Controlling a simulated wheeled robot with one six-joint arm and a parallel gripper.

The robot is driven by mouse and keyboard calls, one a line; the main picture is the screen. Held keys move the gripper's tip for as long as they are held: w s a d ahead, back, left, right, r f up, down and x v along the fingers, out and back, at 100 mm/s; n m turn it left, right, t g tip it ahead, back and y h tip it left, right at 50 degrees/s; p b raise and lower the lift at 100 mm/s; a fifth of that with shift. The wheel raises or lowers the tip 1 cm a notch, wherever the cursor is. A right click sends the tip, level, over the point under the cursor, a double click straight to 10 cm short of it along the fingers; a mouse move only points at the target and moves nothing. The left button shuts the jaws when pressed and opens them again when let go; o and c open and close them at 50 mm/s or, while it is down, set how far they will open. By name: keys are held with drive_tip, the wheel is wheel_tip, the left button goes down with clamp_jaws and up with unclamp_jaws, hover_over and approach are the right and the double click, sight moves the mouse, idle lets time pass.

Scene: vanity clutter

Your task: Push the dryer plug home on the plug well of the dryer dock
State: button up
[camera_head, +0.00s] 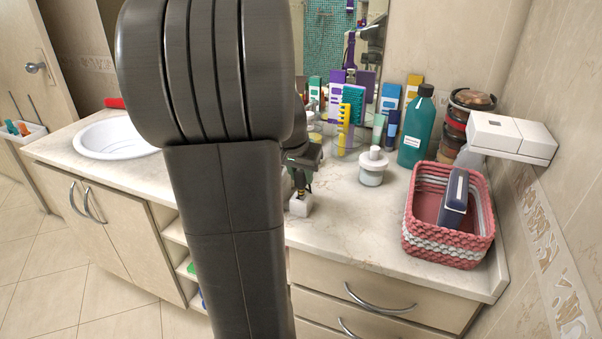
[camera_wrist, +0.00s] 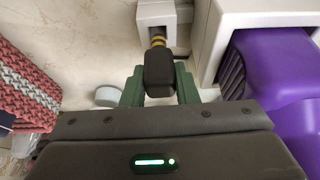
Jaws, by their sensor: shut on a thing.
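The dryer plug (camera_wrist: 160,70) is a black block with a yellow-banded front part, seen in the wrist view. My gripper (camera_wrist: 160,84) is shut on it, with a green finger at each side. The plug well (camera_wrist: 145,14) is a pale grey block with a dark opening, straight ahead of the plug. The plug's yellow-banded part lies at this opening and still shows outside it; its depth inside is hidden. The white dryer dock (camera_wrist: 208,45) stands to the right, holding a purple dryer (camera_wrist: 272,65). In the head view, my gripper (camera_head: 300,172) is above the small white well block (camera_head: 300,206).
A red-and-white woven basket (camera_head: 448,250) stands on the right of the counter. A lidded jar (camera_head: 372,168), a teal bottle (camera_head: 416,130) and a yellow comb (camera_head: 343,128) stand behind. The counter front (camera_head: 350,240) is clear. My arm hides the middle.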

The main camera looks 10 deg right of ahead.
sight(301, 183)
drive_tip(key=shift+f+b, duration=1.45)
drive_tip(key=shift+f, duration=0.4)
drive_tip(key=o, duration=1.1)
drive_tip(key=v, duration=1.4)
drive_tip(key=shift+d+p, duration=0.1)
drive_tip(key=shift+p, duration=0.25)
drive_tip(key=shift+f, duration=0.1)
drive_tip(key=x, duration=1.3)
drive_tip(key=shift+w+f+b, duration=0.1)
drive_tip(key=shift+f+b, duration=0.1)
drive_tip(key=shift+b, duration=0.1)
drive_tip(key=shift+w+r, duration=0.1)
drive_tip(key=shift+r, duration=0.1)
drive_tip(key=shift+p, duration=0.3)
